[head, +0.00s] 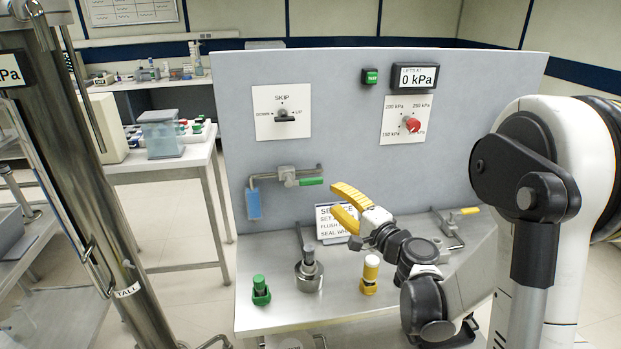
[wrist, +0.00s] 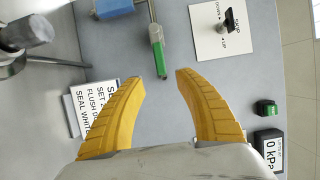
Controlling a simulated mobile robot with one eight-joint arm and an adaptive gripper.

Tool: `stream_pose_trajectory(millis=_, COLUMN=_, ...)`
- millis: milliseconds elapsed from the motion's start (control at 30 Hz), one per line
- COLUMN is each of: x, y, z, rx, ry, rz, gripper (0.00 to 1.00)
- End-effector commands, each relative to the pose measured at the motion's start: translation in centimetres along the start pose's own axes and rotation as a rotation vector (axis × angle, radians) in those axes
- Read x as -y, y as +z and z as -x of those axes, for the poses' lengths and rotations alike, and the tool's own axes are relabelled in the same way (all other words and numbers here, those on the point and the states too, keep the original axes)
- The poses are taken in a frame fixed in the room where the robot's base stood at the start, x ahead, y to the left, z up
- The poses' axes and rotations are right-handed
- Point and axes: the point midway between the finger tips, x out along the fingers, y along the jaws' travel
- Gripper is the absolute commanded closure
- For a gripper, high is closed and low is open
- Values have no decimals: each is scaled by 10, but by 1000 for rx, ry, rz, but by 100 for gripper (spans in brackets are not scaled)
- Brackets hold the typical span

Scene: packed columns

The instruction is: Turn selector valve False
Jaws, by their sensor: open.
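A white selector plate (head: 267,128) marked SKIP, with further labels at left and right, is on the upright grey panel. A dark handle (head: 285,119) sits at its middle; which label it points to I cannot tell for sure. In the wrist view the selector handle (wrist: 231,18) is at the upper right, beyond the fingers. My gripper (head: 338,199) has two yellow curved fingers. They are apart and empty, in front of the panel, lower and to the right of the selector.
A green-handled pipe valve (head: 311,181) juts from the panel below the selector; its green handle (wrist: 157,47) is near the fingertips in the wrist view. A red knob (head: 412,125) and a 0 kPa display (head: 415,77) are at right.

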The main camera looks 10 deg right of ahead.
Motion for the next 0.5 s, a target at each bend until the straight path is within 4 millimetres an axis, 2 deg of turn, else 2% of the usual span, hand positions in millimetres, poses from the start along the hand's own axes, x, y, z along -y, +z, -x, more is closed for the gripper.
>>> stream_pose_trajectory(millis=167, x=-2, y=0, z=-23, rx=2, ry=-3, rz=-4, gripper=60)
stream_pose_trajectory(millis=500, x=-2, y=1, z=-88, rx=2, ry=-2, rz=-3, gripper=60)
